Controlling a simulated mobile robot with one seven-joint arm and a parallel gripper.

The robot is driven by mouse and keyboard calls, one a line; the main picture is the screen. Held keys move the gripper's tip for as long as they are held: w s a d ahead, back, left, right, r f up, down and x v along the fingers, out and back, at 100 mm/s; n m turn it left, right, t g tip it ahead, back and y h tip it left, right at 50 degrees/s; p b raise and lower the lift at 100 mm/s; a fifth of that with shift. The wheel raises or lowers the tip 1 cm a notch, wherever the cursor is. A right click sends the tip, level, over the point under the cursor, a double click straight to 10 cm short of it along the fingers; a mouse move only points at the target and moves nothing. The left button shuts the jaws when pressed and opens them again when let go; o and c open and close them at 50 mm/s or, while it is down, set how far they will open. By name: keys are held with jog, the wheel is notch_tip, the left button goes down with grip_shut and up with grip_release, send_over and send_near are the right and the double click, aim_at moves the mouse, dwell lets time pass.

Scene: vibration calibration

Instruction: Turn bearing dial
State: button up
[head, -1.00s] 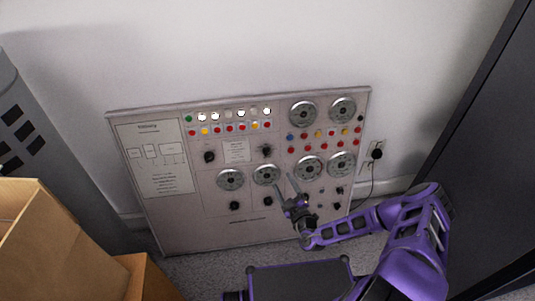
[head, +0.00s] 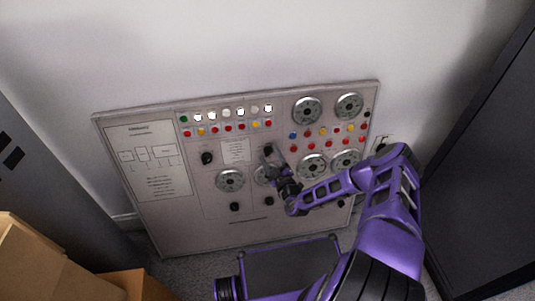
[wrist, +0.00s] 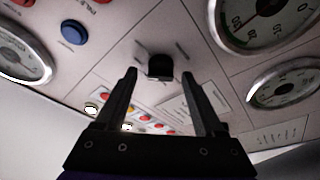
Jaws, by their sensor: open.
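The control panel (head: 165,235) leans against the wall and carries gauges, coloured buttons and black knobs. In the wrist view a black knob (wrist: 160,66) sits between and slightly beyond my fingertips, with a gap on each side. My gripper (head: 270,152) is open at the panel's upper right knob, right of the paper label, and hides that knob in the head view. My gripper also shows in the wrist view (wrist: 158,74), its two fingers reaching toward the panel. Another black knob (head: 207,158) is left of the label. I cannot read which knob is the bearing dial.
Round gauges (head: 230,180) lie below the knobs, and more gauges (head: 306,110) are at the right. Cardboard boxes (head: 45,265) stand at the lower left. A dark cabinet (head: 480,170) stands at the right.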

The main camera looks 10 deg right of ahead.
grip_shut()
dwell(0.3)
jog(key=shift+r+n, duration=0.1)
jog(key=shift+n, duration=0.3)
jog(key=n+g+y+p, duration=0.1)
jog(key=n+p, duration=0.1)
jog(key=n, duration=0.2)
jog(key=shift+d+r+n+p, duration=0.1)
jog(key=shift+r+n+p, duration=0.05)
jog(key=shift+n+p, duration=0.15)
jog(key=shift+n+g+p, duration=0.6)
jog(key=shift+n+p, duration=0.55)
jog(key=shift+n, duration=0.75)
